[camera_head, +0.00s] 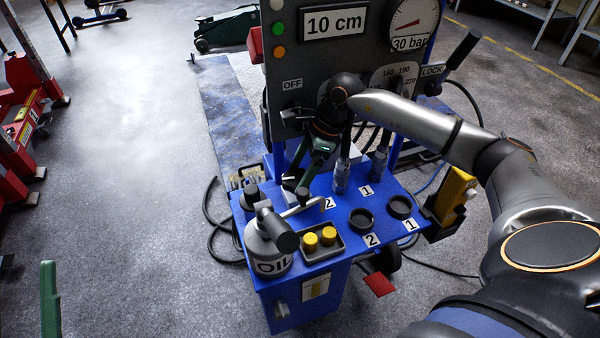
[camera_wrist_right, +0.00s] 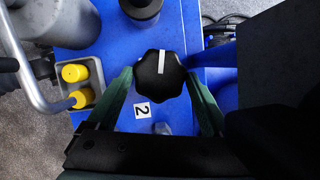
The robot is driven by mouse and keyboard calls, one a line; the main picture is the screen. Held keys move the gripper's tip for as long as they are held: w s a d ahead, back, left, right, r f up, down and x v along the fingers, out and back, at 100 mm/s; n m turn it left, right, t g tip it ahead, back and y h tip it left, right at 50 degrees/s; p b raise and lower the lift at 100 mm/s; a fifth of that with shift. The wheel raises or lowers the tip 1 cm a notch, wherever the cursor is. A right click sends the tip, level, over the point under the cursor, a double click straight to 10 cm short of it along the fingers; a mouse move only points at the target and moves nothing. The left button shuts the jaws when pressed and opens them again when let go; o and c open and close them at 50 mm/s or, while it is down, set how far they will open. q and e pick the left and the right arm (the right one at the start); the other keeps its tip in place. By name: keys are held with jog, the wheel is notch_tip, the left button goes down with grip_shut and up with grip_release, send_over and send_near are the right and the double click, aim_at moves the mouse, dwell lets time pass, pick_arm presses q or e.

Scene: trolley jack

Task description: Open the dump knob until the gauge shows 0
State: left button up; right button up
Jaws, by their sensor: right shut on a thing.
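The dump knob (camera_wrist_right: 160,85) is black and lobed, with a white line on top, and sits by a "2" label on the blue bench top. My right gripper (camera_wrist_right: 158,74) has its green fingers on both sides of the knob, shut on it. In the head view the right gripper (camera_head: 302,184) points down at the bench, and the knob is largely hidden there. The gauge (camera_head: 413,24) is a round white dial with a red needle away from upright and a "30 bar" label; its exact reading is too small to tell. A green finger-like piece (camera_head: 49,300), probably my left gripper, shows at lower left.
The bench (camera_head: 272,293) carries an oil can (camera_head: 266,250), a tray (camera_head: 337,249) with yellow caps, and black rings (camera_head: 362,219). Behind stands a grey panel with a "10 cm" display (camera_head: 335,22) and a "LOCK" lever (camera_head: 462,50).

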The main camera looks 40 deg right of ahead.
pick_arm(q)
jog(key=shift+s+d+r+m+h, duration=0.1)
jog(key=shift+s+r+m+h, duration=0.35)
jog(key=shift+r, duration=0.2)
pick_arm(e)
jog(key=shift+w+n+g, duration=0.1)
jog(key=shift+n+g, duration=0.3)
jog(key=shift+n, duration=0.7)
jog(key=o, duration=1.1)
jog(key=shift+o, duration=0.2)
jog(key=shift+d+r, duration=0.1)
jog(key=shift+d+r, duration=0.1)
jog(key=shift+r, duration=0.15)
pick_arm(q)
jog(key=w+f+n+g+y+p, duration=0.1)
jog(key=w+f+n+g+y, duration=0.1)
jog(key=f, duration=0.5)
jog(key=w+a+f+n+g+y+p, duration=0.1)
jog(key=w+f+n+g+y, duration=0.1)
jog(key=f, duration=0.5)
jog(key=shift+w+a+n+y, duration=0.2)
jog(key=shift+n+y, duration=0.35)
jog(key=shift+y, duration=0.6)
pick_arm(e)
jog(key=v, duration=1.1)
jog(key=shift+d+r, duration=0.2)
jog(key=shift+r, duration=0.15)
